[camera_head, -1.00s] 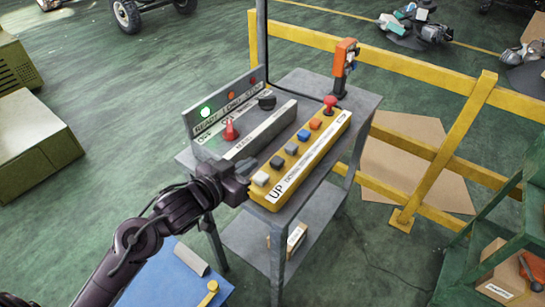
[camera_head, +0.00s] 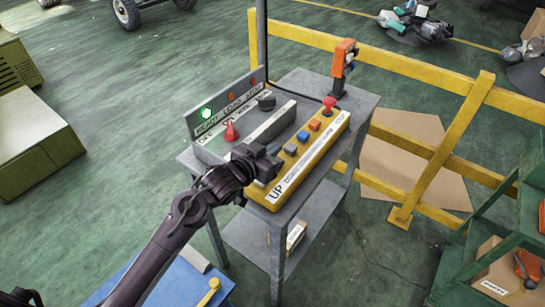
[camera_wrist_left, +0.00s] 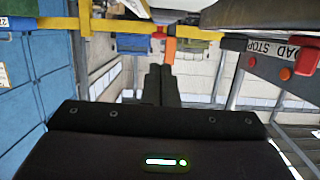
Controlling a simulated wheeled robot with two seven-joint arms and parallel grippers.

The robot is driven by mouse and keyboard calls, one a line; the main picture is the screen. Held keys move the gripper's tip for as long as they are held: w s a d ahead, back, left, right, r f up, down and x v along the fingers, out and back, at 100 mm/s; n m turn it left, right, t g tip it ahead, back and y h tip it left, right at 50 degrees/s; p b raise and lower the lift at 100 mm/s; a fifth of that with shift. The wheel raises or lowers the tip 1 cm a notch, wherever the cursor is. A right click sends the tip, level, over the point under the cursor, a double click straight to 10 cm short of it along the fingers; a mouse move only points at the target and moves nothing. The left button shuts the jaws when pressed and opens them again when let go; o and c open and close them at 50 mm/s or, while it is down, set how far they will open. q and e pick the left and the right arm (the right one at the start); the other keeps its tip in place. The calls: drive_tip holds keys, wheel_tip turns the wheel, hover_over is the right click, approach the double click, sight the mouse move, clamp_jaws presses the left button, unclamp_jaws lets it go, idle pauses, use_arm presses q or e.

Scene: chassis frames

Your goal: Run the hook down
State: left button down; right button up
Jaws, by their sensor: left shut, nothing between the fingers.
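A yellow push-button box (camera_head: 318,160) marked UP at its near end lies on a grey cart. Blue, orange and dark buttons show along it, with a red mushroom button (camera_head: 329,103) at the far end. My left gripper (camera_head: 272,166) is shut and empty over the near end of the box, hiding the buttons nearest the UP label. Whether it touches a button cannot be told. In the left wrist view its dark fingers (camera_wrist_left: 160,87) are together. No hook is in view, and my right gripper is not in view.
A grey panel (camera_head: 214,126) with a lit green lamp and a red knob (camera_head: 231,131) stands beside the box. An orange-handled device (camera_head: 343,62) stands at the cart's far corner. A yellow railing (camera_head: 433,77) runs behind the cart (camera_head: 360,101); a green shelf (camera_head: 497,225) is at right.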

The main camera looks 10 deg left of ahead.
use_arm(q)
wheel_tip(320, 180, down, 3)
drive_tip(key=shift+s+r, duration=0.1)
drive_tip(key=shift+f+p, duration=0.35)
drive_tip(key=shift+f, duration=0.25)
